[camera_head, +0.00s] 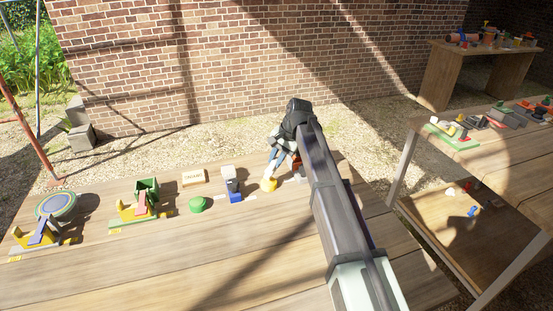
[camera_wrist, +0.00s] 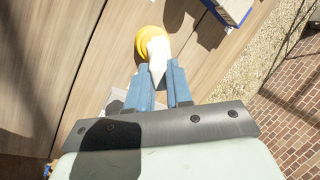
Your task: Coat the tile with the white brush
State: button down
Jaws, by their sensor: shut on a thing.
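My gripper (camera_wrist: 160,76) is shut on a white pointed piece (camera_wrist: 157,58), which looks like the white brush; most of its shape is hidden. A yellow round part (camera_wrist: 149,36) shows just beyond the fingertips. I cannot tell whether it belongs to the white piece or lies under it. In the head view, my gripper (camera_head: 279,165) points down close above the table, with the yellow part (camera_head: 269,184) at its tips. A pale flat patch (camera_wrist: 117,97) lies partly hidden beside the fingers in the wrist view. I cannot tell for sure which thing is the tile.
A blue block with a grey-white top (camera_head: 232,186) stands left of my gripper. Further left are a green dome (camera_head: 197,205), a labelled wooden block (camera_head: 193,177), coloured assemblies (camera_head: 140,205) and a round disc (camera_head: 56,205). The table's front (camera_head: 180,260) is clear.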

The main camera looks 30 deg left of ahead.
jog(key=shift+f, duration=0.6)
dwell(1.1)
jog(key=shift+r, duration=0.1)
jog(key=shift+r, duration=3.45)
